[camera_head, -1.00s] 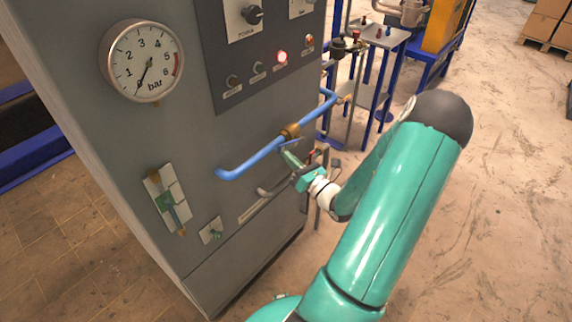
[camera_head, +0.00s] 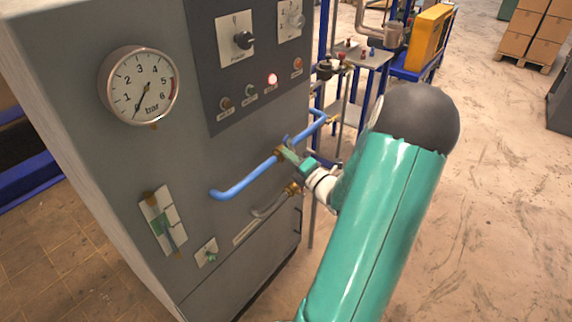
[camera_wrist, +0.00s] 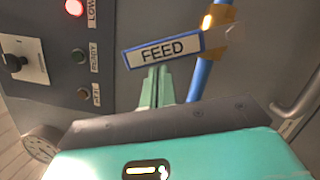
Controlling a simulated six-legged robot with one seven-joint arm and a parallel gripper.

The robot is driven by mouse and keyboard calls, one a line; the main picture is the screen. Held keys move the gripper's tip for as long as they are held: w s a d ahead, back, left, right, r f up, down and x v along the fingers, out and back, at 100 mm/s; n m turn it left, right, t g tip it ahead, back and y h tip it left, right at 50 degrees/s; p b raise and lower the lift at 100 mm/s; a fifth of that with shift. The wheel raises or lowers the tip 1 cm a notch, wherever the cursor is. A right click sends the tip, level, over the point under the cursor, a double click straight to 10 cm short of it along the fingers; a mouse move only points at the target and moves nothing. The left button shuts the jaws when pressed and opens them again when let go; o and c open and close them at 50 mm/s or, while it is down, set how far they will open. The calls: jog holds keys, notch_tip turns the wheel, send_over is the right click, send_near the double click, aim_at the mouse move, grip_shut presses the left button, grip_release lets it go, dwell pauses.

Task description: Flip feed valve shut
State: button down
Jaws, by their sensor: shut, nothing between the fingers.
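The feed valve has a brass-coloured body (camera_wrist: 222,36) on a blue pipe (camera_head: 242,182). A blue-framed plate marked FEED (camera_wrist: 163,50) reaches left from the body, roughly across the pipe's line in the wrist view. My gripper (camera_head: 283,152) is at the valve on the cabinet's front. It is shut and empty, and in the head view it hides most of the valve. In the wrist view my gripper's green fingers (camera_wrist: 157,74) stand together just below the plate's lower edge. I cannot tell whether they touch it.
The grey cabinet (camera_head: 70,110) carries a pressure gauge (camera_head: 140,86), a black knob (camera_head: 243,40) and a lit red lamp (camera_head: 272,79). A grey curved pipe (camera_head: 270,205) sits below the blue one. Open floor (camera_head: 490,200) lies to the right.

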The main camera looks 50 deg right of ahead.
jog(key=shift+d+r+m, duration=0.5)
jog(key=shift+d+m, duration=0.1)
jog(key=shift+m, duration=0.3)
jog(key=shift+d+r, duration=0.25)
jog(key=shift+d, duration=0.3)
jog(key=shift+d+r, duration=0.25)
jog(key=shift+d, duration=0.25)
